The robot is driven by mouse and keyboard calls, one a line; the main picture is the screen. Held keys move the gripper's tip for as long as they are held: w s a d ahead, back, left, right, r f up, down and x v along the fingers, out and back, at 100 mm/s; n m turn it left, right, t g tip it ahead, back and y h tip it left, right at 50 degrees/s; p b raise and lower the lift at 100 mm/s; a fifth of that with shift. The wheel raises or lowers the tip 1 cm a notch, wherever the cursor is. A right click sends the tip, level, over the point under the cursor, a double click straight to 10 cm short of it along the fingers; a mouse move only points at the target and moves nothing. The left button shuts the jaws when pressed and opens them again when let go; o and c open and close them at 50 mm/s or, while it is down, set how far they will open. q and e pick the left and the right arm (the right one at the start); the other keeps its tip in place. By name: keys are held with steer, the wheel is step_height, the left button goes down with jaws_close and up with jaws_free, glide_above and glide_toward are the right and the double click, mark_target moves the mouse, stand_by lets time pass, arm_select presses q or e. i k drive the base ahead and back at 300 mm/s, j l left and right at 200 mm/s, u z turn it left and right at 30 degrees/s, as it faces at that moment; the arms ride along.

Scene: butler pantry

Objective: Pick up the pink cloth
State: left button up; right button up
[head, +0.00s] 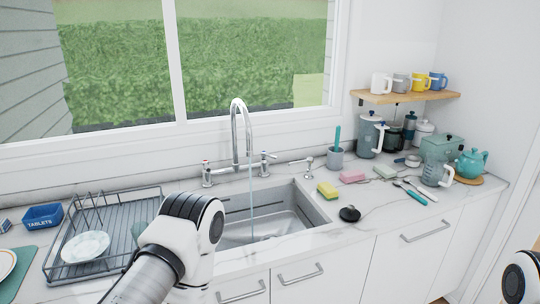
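A small pink item (351,176), which may be the pink cloth or a sponge, lies on the white counter behind and to the right of the sink. It looks flat and block-like; its material is too small to tell. No other pink thing shows. Only a link of my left arm shows, in front of the sink's left part, and a bit of my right arm at the lower right edge. Neither gripper is in view.
A yellow-green sponge (327,190), a black round item (350,214) and a pale green block (384,172) lie near the pink item. A grey cup (335,158) stands behind it. Water runs from the tap (238,135) into the sink (295,215). A dish rack (105,225) stands left.

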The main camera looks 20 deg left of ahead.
mark_target(353, 176)
steer(key=i+l, duration=0.3)
steer(key=l, duration=0.15)
steer(key=i+l, duration=0.65)
steer(key=l, duration=0.2)
